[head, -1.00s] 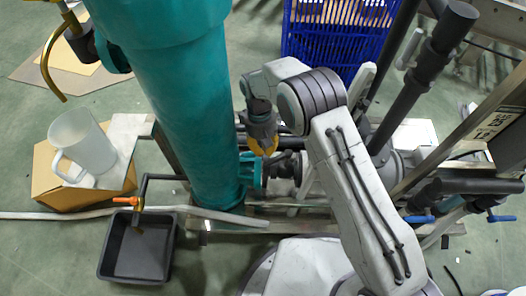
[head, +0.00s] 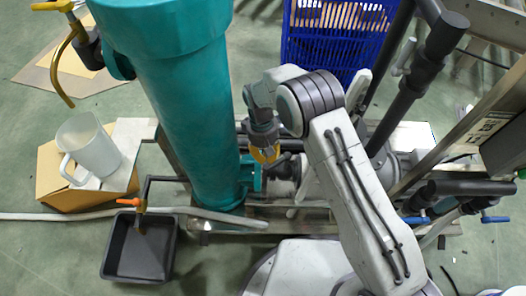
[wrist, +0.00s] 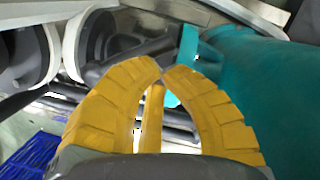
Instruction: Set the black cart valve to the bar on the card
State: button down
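My gripper (head: 265,156) has yellow fingers and hangs just right of the lower part of the teal cylinder, above dark pipe fittings (head: 284,169). In the wrist view its fingertips (wrist: 163,74) meet, with nothing clearly held between them. A dark lever-like bar (wrist: 130,62) runs just beyond the fingertips, between a round black fitting (wrist: 28,58) and the teal cylinder (wrist: 255,85). It may be the black valve's handle; I cannot tell whether the fingers touch it. A marked label (head: 490,125) on the right-hand frame may be the card; its marks are unreadable.
The teal cylinder (head: 190,110) stands left of my gripper. Dark pipes (head: 410,90) and blue-handled valves (head: 494,218) are at the right. A blue crate (head: 335,45) stands behind. A jug (head: 92,150) on a box and a black tray (head: 140,250) are at the left.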

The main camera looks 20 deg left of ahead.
dwell(0.3)
jog(key=v, duration=1.1)
jog(key=w+d+r+m+y+p, duration=0.1)
jog(key=d+r+p, duration=0.3)
jog(key=r, duration=0.6)
jog(key=w+d+r+m+p, duration=0.1)
jog(key=d+r+p, duration=0.4)
jog(key=r, duration=0.4)
jog(key=s+d+r+m+t+y+p, duration=0.1)
jog(key=d+r+p, duration=0.4)
jog(key=r, duration=0.4)
jog(key=s+d+r+m+t+p, duration=0.1)
jog(key=s+d+r+m+p, duration=0.15)
jog(key=d+r, duration=0.45)
jog(key=s+d+r+m+t+p, duration=0.3)
jog(key=s+d+r+m+p, duration=0.1)
jog(key=s+d+r+p, duration=0.9)
notch_tip(320, 180, up, 4)
jog(key=s+p, duration=0.2)
jog(key=p, duration=0.1)
jog(key=shift+s+d+r, duration=0.15)
jog(key=shift+s+d, duration=0.2)
jog(key=shift+d, duration=0.05)
jog(key=shift+d, duration=0.1)
jog(key=shift+s, duration=0.1)
